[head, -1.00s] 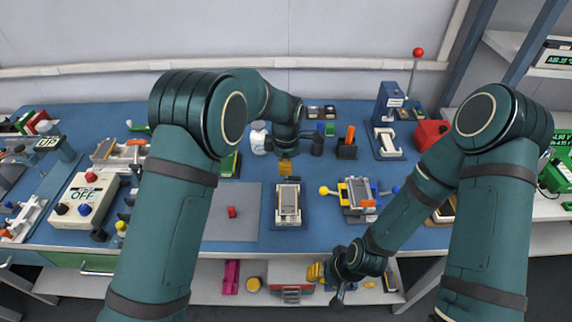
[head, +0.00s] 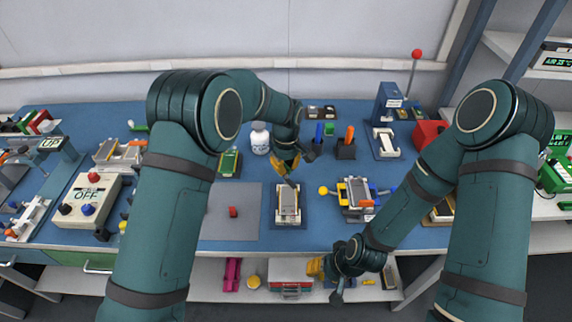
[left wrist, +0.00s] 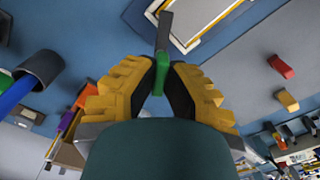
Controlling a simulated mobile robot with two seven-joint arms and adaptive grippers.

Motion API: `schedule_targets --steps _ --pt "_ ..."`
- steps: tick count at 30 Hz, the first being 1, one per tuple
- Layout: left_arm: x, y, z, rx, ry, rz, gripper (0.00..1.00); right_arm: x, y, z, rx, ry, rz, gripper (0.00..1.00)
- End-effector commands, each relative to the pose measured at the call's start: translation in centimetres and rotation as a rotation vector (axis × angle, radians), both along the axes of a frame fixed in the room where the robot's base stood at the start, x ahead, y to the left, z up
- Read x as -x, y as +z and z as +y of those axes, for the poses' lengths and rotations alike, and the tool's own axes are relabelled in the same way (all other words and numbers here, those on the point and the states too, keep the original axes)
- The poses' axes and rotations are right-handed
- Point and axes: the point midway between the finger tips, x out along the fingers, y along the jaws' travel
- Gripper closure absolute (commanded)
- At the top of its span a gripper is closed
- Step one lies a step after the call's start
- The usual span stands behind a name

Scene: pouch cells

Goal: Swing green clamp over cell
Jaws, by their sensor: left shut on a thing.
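In the left wrist view part of the cell (left wrist: 205,18) shows at the top. The green clamp (left wrist: 162,76) has a green tip on a grey bar that points toward the cell's fixture. My left gripper (head: 287,168) is just behind the fixture. In the left wrist view its yellow fingers (left wrist: 162,84) are shut on the green tip. In the head view the clamp is mostly hidden by the gripper. My right gripper (head: 317,267) is low in front of the bench, and its fingers are too small to judge.
A white bottle (head: 260,138) and pen holders (head: 346,148) stand close to the left gripper. A grey mat with a red block (head: 233,211) is left of the fixture.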

Motion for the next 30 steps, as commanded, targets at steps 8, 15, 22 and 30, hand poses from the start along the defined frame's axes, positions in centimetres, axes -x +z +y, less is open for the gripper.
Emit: schedule_targets --steps 8,15,22,30 --pt "0.15 -0.2 0.04 -0.001 -0.26 0.006 1.0 -0.09 0.23 -0.01 0.0 -0.002 -0.002 0.53" --pt "0.16 -0.22 0.06 -0.001 -0.447 0.006 1.0 -0.13 0.34 -0.02 0.0 -0.002 -0.003 0.53" --pt "0.19 -0.22 0.0 0.0 -0.568 0.007 1.0 -0.15 0.4 -0.03 0.0 -0.002 -0.003 0.53" --pt "0.19 -0.23 0.02 -0.001 -0.632 0.007 1.0 -0.17 0.43 -0.03 0.0 -0.003 -0.004 0.53"
